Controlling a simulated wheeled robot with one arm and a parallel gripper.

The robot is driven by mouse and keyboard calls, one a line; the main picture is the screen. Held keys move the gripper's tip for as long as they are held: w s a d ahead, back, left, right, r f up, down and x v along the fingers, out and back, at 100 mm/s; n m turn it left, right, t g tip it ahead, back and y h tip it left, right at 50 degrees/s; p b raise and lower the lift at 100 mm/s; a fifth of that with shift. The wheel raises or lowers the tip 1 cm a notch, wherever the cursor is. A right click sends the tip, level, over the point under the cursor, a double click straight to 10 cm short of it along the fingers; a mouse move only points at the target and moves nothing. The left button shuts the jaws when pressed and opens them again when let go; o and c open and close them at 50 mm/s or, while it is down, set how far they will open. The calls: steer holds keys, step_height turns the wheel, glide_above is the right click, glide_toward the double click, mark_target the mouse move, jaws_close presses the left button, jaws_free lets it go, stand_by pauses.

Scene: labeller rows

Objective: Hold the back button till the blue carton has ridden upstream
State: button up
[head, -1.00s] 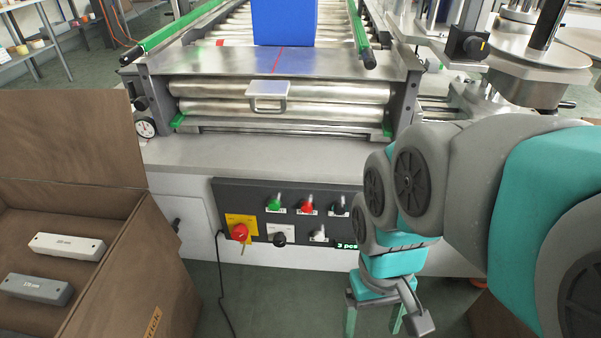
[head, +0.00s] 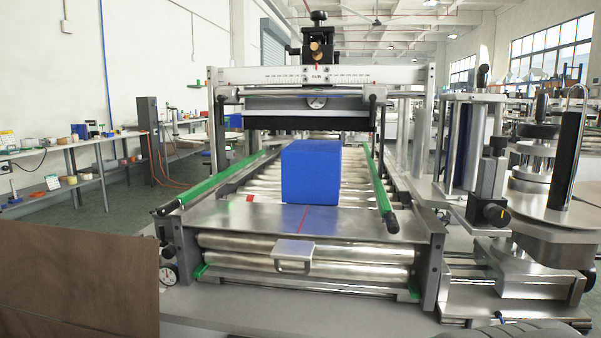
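The blue carton (head: 311,173) sits upright near the front end of the roller conveyor (head: 259,187), just behind the metal plate (head: 290,221) with a red line on it. A green guide rail stands on each side of it. The button panel is out of view now, below the picture's lower edge, so the back button cannot be seen. My gripper is not in view now.
A metal gantry (head: 320,75) with a scale spans the conveyor behind the carton. The labeller's reels and black handle (head: 564,160) stand at the right. A brown wooden box (head: 80,285) is at the lower left. Shelves (head: 75,160) line the left wall.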

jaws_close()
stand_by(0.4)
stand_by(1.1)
